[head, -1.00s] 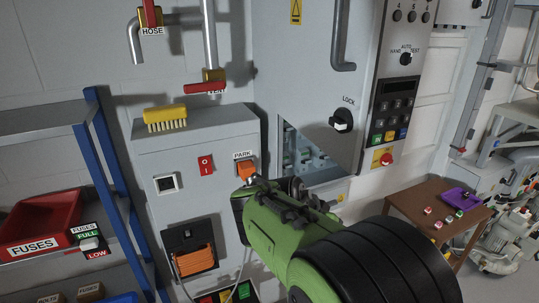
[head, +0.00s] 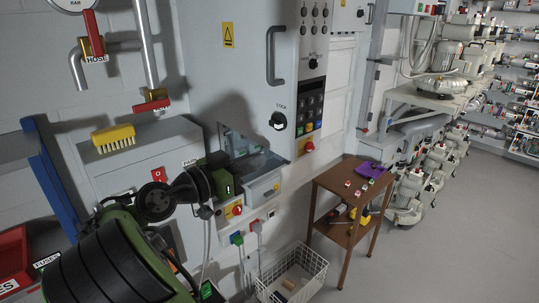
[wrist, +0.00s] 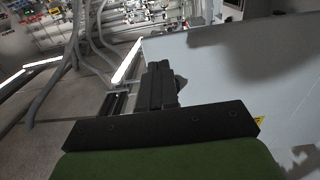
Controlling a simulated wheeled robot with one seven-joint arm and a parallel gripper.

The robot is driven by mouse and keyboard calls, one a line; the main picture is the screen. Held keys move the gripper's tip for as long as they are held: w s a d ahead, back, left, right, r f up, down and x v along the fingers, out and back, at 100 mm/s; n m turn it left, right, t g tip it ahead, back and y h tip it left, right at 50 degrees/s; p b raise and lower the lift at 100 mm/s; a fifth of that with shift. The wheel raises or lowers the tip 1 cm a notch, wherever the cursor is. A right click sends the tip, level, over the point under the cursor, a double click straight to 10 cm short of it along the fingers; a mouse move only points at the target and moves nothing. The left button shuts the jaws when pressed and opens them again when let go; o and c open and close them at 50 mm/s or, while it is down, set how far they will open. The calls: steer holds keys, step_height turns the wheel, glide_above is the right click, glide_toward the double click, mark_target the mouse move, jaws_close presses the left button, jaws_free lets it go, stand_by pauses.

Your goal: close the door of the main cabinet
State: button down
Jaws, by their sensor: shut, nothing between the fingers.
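The main cabinet's grey door (head: 235,75) fills the upper middle of the head view, with a bar handle (head: 270,55) and a black-and-white lock knob (head: 278,120). Part of the cabinet's inside (head: 238,143) shows past the door's lower edge, so the door stands open; by how much is hard to tell. My gripper (wrist: 160,86) is shut and empty in the wrist view, beside a large pale panel (wrist: 235,70) that is probably the door. I cannot tell whether they touch. In the head view my wrist is low in front of the opening, and the fingertips are not clear.
A grey box with a yellow brush (head: 113,137) on top stands left. A keypad panel (head: 309,100) is right of the door. A brown side table (head: 340,190) and a white wire basket (head: 292,275) stand to the right. Open floor (head: 440,250) lies beyond.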

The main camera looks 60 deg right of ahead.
mark_target(282, 150)
steer(key=x, duration=0.5)
steer(key=shift+d+r+p, duration=0.1)
steer(key=shift+d+p, duration=0.05)
steer(key=shift+p, duration=0.25)
